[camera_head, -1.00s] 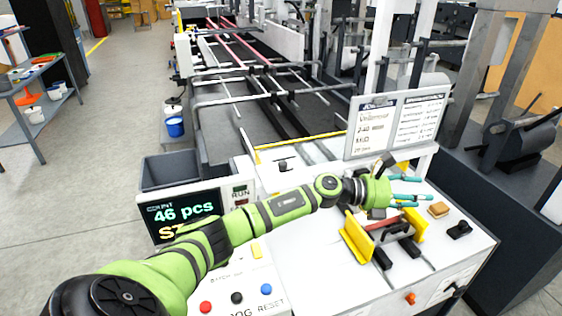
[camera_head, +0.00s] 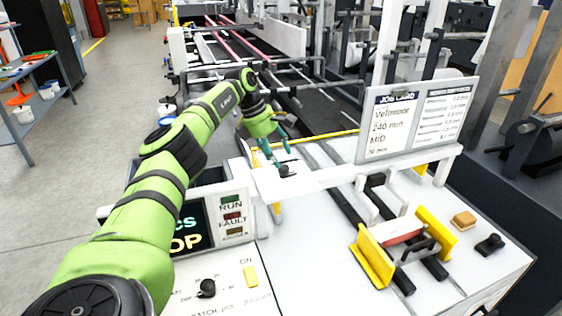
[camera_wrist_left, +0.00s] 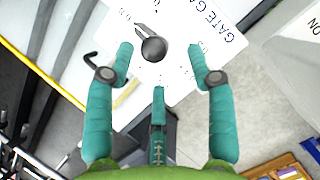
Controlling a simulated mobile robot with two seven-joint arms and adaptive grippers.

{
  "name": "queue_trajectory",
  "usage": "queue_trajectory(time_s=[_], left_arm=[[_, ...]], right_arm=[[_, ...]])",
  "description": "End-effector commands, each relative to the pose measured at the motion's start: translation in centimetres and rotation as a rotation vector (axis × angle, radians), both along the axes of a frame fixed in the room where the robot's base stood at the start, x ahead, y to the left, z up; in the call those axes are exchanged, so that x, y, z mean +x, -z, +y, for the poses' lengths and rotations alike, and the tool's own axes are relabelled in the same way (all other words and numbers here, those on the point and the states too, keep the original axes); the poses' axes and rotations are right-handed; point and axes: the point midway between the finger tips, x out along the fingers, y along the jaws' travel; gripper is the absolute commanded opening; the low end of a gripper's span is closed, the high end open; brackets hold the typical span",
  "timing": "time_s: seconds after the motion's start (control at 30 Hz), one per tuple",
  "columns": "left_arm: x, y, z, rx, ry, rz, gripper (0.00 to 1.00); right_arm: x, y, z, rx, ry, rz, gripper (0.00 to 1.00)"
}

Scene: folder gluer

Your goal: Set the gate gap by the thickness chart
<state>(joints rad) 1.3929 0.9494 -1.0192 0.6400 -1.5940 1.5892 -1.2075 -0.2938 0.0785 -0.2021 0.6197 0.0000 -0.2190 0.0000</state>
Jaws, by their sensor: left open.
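The gate gap knob (camera_head: 284,171) is a dark round knob with a pointer on a white panel beside the machine's bed. In the left wrist view the knob (camera_wrist_left: 153,48) sits between my fingertips, with "GATE GA…" printed beside it and small scale numbers around it. My left gripper (camera_head: 275,149) is open and points down at the knob; its teal fingers (camera_wrist_left: 160,52) stand apart on either side, with no clear contact. The job card (camera_head: 393,124) reads roughly "Velmanoor, 240 mm, MID". The chart (camera_head: 443,115) beside it has several rows, too small to read surely. My right gripper is out of view.
A display with RUN and FAULT lamps (camera_head: 233,216) is partly behind my left arm. A control panel with a black knob (camera_head: 207,288) is in front. Yellow guides (camera_head: 372,258), a tan block (camera_head: 464,220) and a black knob (camera_head: 490,243) are at right.

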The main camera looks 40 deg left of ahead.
Motion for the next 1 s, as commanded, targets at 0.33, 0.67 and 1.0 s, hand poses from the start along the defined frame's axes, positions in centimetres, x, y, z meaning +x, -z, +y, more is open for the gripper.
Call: queue_trajectory(time_s=[0.33, 0.67, 1.0], left_arm=[[0.9, 3.2, -1.1, -0.002, 0.0, -0.001, 0.55], [1.0, 3.4, -1.2, -0.002, 0.0, -0.001, 0.23], [1.0, 3.5, -1.2, -0.002, 0.0, -0.001, 0.0]], right_arm=[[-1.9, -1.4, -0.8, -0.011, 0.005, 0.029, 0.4], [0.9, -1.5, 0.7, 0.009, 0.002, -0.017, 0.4], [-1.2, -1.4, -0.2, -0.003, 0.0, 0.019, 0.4]])
